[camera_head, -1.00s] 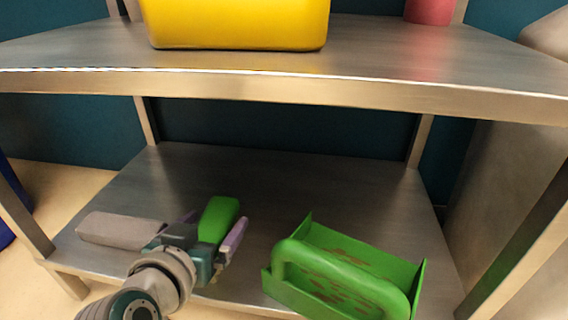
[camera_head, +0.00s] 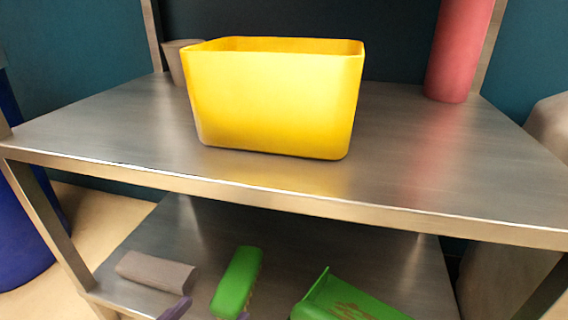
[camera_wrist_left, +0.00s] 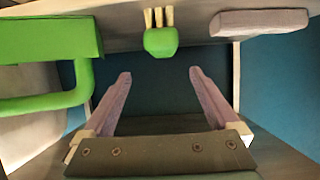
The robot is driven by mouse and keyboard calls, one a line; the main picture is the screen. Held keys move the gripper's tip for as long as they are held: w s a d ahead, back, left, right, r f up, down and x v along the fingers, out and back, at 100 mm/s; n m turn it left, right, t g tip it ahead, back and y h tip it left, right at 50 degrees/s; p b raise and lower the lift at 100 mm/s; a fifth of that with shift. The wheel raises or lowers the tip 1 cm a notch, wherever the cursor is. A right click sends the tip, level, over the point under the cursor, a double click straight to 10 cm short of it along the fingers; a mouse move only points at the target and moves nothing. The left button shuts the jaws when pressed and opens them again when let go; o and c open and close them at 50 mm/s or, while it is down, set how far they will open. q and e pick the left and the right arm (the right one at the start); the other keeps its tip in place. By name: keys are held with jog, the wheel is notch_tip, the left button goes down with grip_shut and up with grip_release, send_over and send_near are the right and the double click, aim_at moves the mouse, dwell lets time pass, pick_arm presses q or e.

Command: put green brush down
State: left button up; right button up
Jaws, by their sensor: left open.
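The green brush (camera_head: 238,282) lies on the lower metal shelf (camera_head: 205,225), between a grey block and a green dustpan. In the left wrist view the brush (camera_wrist_left: 161,42) shows its rounded green end and pale bristles. My left gripper (camera_wrist_left: 160,74) is open and empty, its purple fingers spread apart with the brush beyond their tips. In the head view only the purple fingertips of my left gripper (camera_head: 208,312) show at the bottom edge, on the near side of the brush. My right gripper is not in view.
The green dustpan (camera_head: 345,302) lies right of the brush, and the grey block (camera_head: 155,272) left of it. Above, the upper shelf (camera_head: 110,125) overhangs and carries a yellow bin (camera_head: 275,105), a red cylinder (camera_head: 457,50) and a grey cup (camera_head: 178,62).

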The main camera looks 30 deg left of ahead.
pick_arm(q)
jog(key=d+r+m+g+h, duration=0.4)
jog(key=d+h, duration=0.1)
jog(key=s+a+r+g+y, duration=0.1)
jog(key=s+r+g, duration=0.4)
jog(key=s, duration=0.5)
jog(key=shift+s+a+r+m+g+y, duration=0.2)
jog(key=shift+a+r+m+g+y, duration=0.15)
jog(key=shift+y, duration=0.15)
